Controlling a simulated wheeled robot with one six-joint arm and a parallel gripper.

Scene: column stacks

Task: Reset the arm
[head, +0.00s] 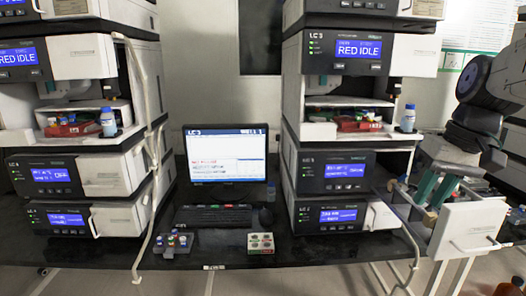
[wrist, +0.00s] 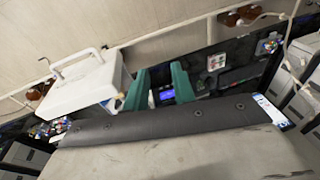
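My gripper (head: 431,194) is at the right side of the head view, with its two green fingers pointing down. It is beside the right column stack (head: 340,120). In the wrist view my gripper (wrist: 160,82) shows its green fingers apart, with a lit blue display seen through the gap and nothing held. A white drawer-like front with a handle (head: 468,232) stands out just below and right of the fingers. It also shows in the wrist view as a white box (wrist: 80,88) left of the fingers. I cannot tell whether the fingers touch it.
A left column stack (head: 75,120) stands across the bench, with a monitor (head: 226,160) and keyboard (head: 213,217) between the stacks. Vial racks (head: 173,242) and (head: 260,243) sit near the bench's front edge. Bottles (head: 407,118) and (head: 108,122) stand on the stacks. Pale tubes hang beside both stacks.

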